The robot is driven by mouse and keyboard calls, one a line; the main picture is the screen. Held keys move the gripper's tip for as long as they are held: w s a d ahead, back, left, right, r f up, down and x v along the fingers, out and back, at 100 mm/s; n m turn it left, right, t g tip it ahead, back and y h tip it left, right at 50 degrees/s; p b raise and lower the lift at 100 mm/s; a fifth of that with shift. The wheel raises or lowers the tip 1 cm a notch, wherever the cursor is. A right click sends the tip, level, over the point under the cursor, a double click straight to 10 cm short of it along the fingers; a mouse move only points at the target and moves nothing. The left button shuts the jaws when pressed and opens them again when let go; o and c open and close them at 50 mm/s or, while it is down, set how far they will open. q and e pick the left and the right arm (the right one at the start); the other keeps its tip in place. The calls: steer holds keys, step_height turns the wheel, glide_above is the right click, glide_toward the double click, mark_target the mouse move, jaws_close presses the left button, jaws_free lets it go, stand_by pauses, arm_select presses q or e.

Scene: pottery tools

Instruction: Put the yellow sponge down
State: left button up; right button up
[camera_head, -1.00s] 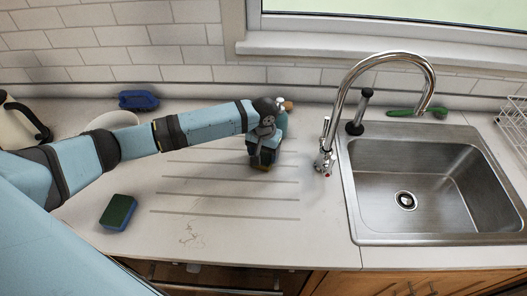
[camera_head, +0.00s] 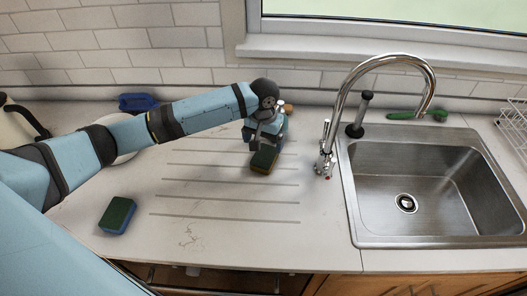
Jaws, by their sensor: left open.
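The yellow sponge (camera_head: 264,161), with a dark green top and a yellow edge, lies on the grooved part of the pale counter (camera_head: 225,233), left of the sink. My left gripper (camera_head: 263,146) is open just behind and above the sponge. It hides the sponge's far end, and I cannot tell whether the fingers still touch it. My right gripper is not in view.
A green and blue sponge (camera_head: 117,215) lies at the front left. A blue object (camera_head: 138,102) and a partly hidden white dish (camera_head: 125,157) are behind my arm. The tap (camera_head: 326,150) and sink (camera_head: 408,203) are at the right. The front middle counter is clear.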

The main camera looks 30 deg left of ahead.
mark_target(263, 158)
arm_select(q)
step_height(263, 158, up, 6)
steer(key=shift+f, duration=0.25)
stand_by(0.5)
